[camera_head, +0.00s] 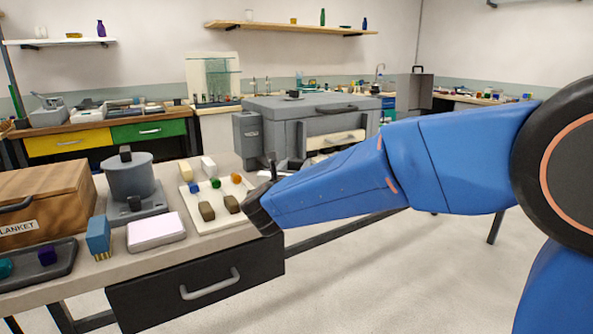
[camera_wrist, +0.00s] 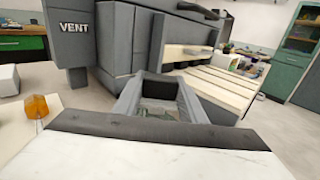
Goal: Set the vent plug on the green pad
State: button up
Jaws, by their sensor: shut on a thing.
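My gripper (camera_head: 264,200) is at the right edge of the near bench in the head view, largely hidden by its own wrist. In the wrist view its two grey fingers (camera_wrist: 160,92) are shut around a dark block (camera_wrist: 158,86), which I take to be the vent plug. Its lower part is hidden. A small greenish patch (camera_wrist: 165,115) shows below the block between the fingers; I cannot tell whether it is the green pad. No other green pad is clear. The grey furnace box (camera_head: 310,124) with a VENT side housing (camera_wrist: 75,30) stands just beyond the gripper.
A cream tray (camera_head: 210,222) with small coloured pieces lies left of the gripper; its orange piece (camera_wrist: 37,107) shows in the wrist view. A grey pot (camera_head: 130,178), white slab (camera_head: 156,231), blue block (camera_head: 98,237) and wooden box (camera_head: 45,190) crowd the bench.

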jog(key=shift+f, duration=0.65)
jog(key=o, duration=1.1)
jog(key=shift+f, duration=0.1)
jog(key=shift+c, duration=0.2)
jog(key=shift+s, duration=0.3)
jog(key=s, duration=0.3)
jog(key=s+a, duration=0.1)
jog(key=s, duration=0.3)
jog(key=s+a, duration=0.1)
jog(key=s, duration=0.3)
jog(key=shift+s+a, duration=0.1)
